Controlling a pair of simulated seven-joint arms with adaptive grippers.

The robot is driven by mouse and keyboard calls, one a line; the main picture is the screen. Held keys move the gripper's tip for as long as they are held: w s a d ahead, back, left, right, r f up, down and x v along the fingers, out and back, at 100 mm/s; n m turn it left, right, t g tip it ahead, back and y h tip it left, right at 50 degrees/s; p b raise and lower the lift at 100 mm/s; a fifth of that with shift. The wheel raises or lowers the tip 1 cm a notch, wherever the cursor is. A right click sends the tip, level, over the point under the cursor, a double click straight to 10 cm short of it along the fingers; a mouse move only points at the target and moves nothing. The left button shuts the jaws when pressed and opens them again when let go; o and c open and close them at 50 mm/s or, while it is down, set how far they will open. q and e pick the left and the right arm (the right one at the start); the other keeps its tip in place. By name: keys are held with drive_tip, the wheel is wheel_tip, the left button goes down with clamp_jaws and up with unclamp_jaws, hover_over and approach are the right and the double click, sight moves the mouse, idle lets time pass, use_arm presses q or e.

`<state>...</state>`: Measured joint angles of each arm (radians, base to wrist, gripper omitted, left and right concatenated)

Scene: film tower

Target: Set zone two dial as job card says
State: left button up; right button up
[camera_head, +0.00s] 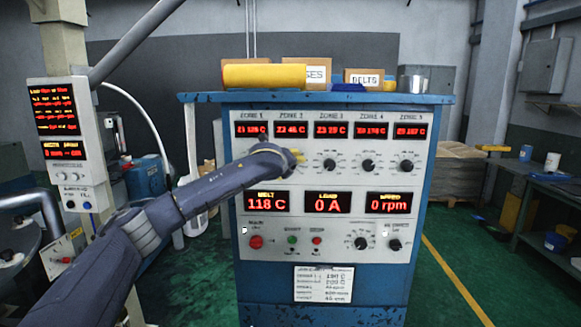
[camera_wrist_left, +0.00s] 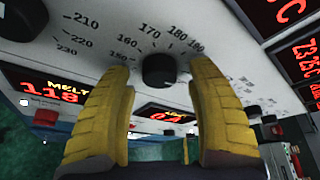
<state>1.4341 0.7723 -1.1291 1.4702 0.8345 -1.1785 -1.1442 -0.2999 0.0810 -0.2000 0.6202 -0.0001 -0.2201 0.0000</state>
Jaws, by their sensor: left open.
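The cabinet's zone two display (camera_head: 290,130) is lit red at the top, second from the left. My left gripper (camera_head: 295,157) is at the panel just below it and hides the dial there. In the left wrist view, a black dial (camera_wrist_left: 159,70) sits between my open yellow fingers (camera_wrist_left: 160,100), one on each side; I cannot tell whether they touch it. Scale numbers around it run from about 150 to 190. The white job card (camera_head: 323,284) is on the cabinet's lower front, its small print not clearly legible. My right gripper is not in view.
The zone three (camera_head: 329,165), zone four (camera_head: 368,166) and zone five (camera_head: 406,166) dials stand in a row to the right. Below are the melt display (camera_head: 267,202) reading 118 C and a red button (camera_head: 256,242). Boxes (camera_head: 307,70) stand on top.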

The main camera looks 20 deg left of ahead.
use_arm(q)
drive_tip(key=shift+s+r, duration=0.1)
drive_tip(key=shift+s, duration=0.05)
drive_tip(key=v, duration=1.1)
drive_tip(key=shift+s, duration=0.35)
drive_tip(key=shift+o, duration=0.2)
drive_tip(key=shift+d, duration=0.1)
drive_tip(key=shift+m+h, duration=0.3)
drive_tip(key=shift+m, duration=0.1)
drive_tip(key=d+f, duration=0.1)
drive_tip(key=f, duration=0.1)
drive_tip(key=d+f, duration=0.2)
drive_tip(key=shift+w+d+f, duration=0.1)
drive_tip(key=shift+d+f, duration=0.15)
drive_tip(key=shift+f, duration=0.05)
drive_tip(key=shift+c, duration=0.2)
drive_tip(key=s+d+f+m+t+y, duration=0.1)
drive_tip(key=s+d+f+m+y, duration=0.1)
drive_tip(key=s+d+m+y, duration=0.3)
drive_tip(key=w+a+r+m, duration=0.1)
drive_tip(key=w+a, duration=0.4)
drive_tip(key=w, duration=0.3)
drive_tip(key=w+a+r+m+t, duration=0.1)
drive_tip(key=w+a, duration=0.3)
drive_tip(key=w, duration=0.4)
drive_tip(key=shift+w+a+r+m+y, duration=0.35)
drive_tip(key=shift+a+r+m+y, duration=0.1)
drive_tip(key=shift+m, duration=0.35)
